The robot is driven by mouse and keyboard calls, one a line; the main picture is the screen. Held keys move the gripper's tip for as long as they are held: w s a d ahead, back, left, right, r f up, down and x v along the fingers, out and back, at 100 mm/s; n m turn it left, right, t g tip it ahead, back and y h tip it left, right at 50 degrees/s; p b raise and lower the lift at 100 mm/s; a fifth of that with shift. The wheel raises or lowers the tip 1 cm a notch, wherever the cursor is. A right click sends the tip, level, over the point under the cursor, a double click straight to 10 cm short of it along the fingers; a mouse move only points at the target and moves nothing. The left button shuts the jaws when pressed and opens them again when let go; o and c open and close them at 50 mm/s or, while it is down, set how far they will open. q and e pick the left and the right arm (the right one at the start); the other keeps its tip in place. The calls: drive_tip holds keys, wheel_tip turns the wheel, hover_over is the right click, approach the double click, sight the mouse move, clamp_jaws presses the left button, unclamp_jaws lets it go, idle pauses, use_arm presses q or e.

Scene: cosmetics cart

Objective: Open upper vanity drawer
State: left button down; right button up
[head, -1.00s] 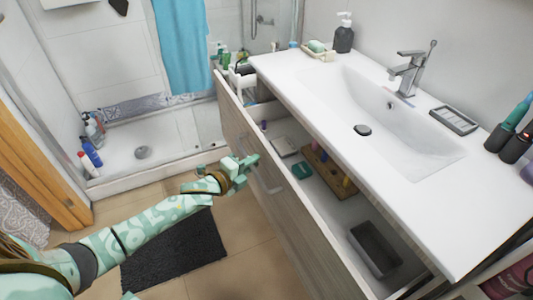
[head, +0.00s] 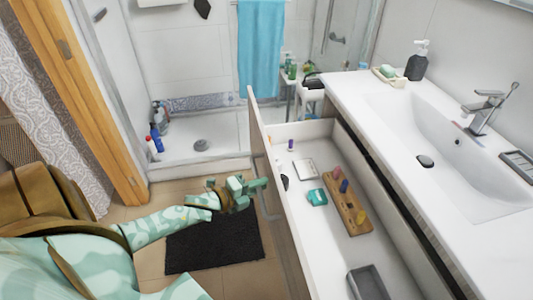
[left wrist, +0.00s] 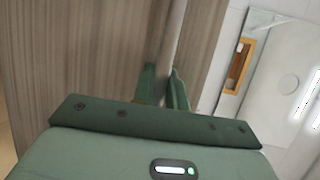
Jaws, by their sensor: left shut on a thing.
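The upper vanity drawer (head: 325,248) is pulled well out from under the white sink top in the head view. Its inside shows, with several small items in it. Its front panel stands at the left, and a bar handle (head: 264,205) is on that panel. My left gripper (head: 262,184) is at the drawer front by the handle. In the left wrist view, the fingers (left wrist: 163,88) are shut around the pale handle bar (left wrist: 172,40), against the wood-grain front (left wrist: 75,50). My right gripper is not in view.
The sink top (head: 400,170) with its basin and faucet (head: 487,108) is at the right. A wooden block (head: 346,203) and a grey tray (head: 368,284) lie in the drawer. A dark mat (head: 213,243) lies on the floor. The shower is behind.

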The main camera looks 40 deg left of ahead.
use_arm(q)
drive_tip(key=shift+s+a, duration=0.45)
drive_tip(key=shift+s, duration=0.15)
drive_tip(key=c, duration=1.4)
unclamp_jaws()
drive_tip(key=p+v, duration=0.3)
drive_tip(key=v, duration=1.3)
drive_tip(key=shift+s, duration=0.15)
